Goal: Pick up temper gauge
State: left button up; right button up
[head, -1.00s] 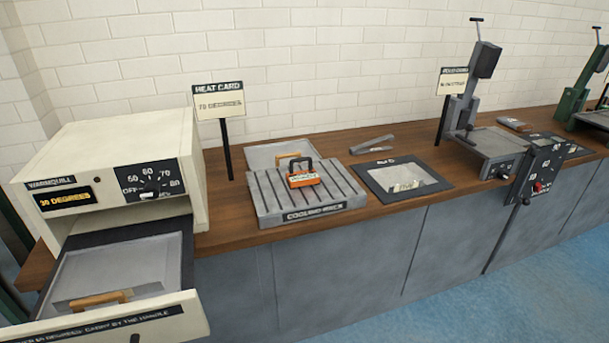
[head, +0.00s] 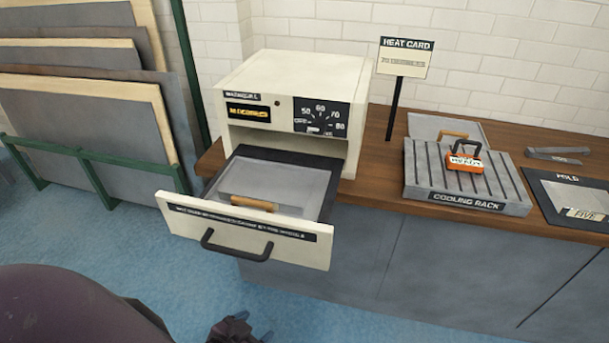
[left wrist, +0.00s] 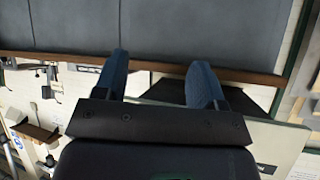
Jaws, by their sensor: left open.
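An orange block with a black handle and a white label (head: 465,159), likely the temper gauge, sits upright on the grey cooling rack (head: 424,190) on the wooden counter. My left gripper (head: 246,331) is low at the bottom edge of the head view, in front of the counter and well away from the block. It is open, with its two blue fingers apart and nothing between them in the left wrist view (left wrist: 160,76). My right gripper is not in view.
A cream warming cabinet (head: 295,75) has its drawer (head: 245,239) pulled out over the floor. In it lies a flat sheet with a wooden handle (head: 254,203). A heat card sign (head: 404,58) stands behind. Tongs (head: 558,155) and a mold (head: 584,198) lie right. Blue floor is free in front.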

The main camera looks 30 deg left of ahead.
aim_at(454, 160)
jog(key=i+l, duration=0.2)
jog(key=l, duration=0.15)
jog(key=i+l, duration=0.25)
jog(key=i+l+u, duration=0.1)
jog(key=l, duration=0.4)
jog(key=i+l, duration=0.55)
jog(key=l, duration=0.2)
